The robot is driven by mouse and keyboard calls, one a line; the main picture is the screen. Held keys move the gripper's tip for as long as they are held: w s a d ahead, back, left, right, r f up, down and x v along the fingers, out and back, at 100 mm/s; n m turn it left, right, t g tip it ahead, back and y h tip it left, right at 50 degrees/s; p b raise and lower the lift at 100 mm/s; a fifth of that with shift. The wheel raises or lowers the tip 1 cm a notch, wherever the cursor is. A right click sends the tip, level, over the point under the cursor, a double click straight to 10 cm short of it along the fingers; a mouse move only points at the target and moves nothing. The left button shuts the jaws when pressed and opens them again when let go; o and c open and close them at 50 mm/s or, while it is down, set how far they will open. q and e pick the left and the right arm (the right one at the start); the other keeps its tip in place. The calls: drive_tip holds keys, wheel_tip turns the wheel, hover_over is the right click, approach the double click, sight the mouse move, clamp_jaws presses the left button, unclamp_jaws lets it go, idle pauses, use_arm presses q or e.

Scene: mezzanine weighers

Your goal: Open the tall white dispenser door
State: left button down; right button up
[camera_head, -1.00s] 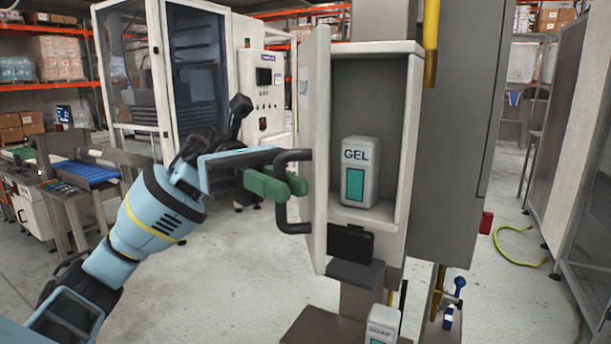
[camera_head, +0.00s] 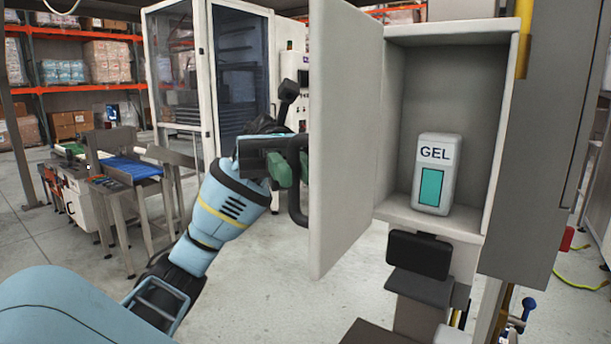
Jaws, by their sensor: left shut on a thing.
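The tall white dispenser door (camera_head: 345,130) stands swung open on the left side of its cabinet (camera_head: 508,120). Its inner face shows, and the inside of the cabinet is exposed. A dark bar handle (camera_head: 297,205) is on the door's outer side, partly hidden by the door. My left gripper (camera_head: 288,168), with green fingers, is shut on the handle; the door's edge hides part of the grip. A gel bottle (camera_head: 436,172) with a teal label stands upright on the cabinet shelf. My right gripper is not in view.
A black box (camera_head: 420,254) sits below the shelf. A grey column (camera_head: 560,130) stands right of the cabinet. A conveyor bench (camera_head: 130,168) and a glass-doored machine (camera_head: 205,75) stand behind at left. Bare floor lies between them and the dispenser.

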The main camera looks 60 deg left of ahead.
use_arm(q)
drive_tip(key=shift+a, duration=0.2)
idle(0.3)
drive_tip(key=c, duration=1.8)
unclamp_jaws()
drive_tip(key=shift+a, duration=0.1)
drive_tip(key=shift+b+v, duration=0.3)
drive_tip(key=shift+v, duration=3.5)
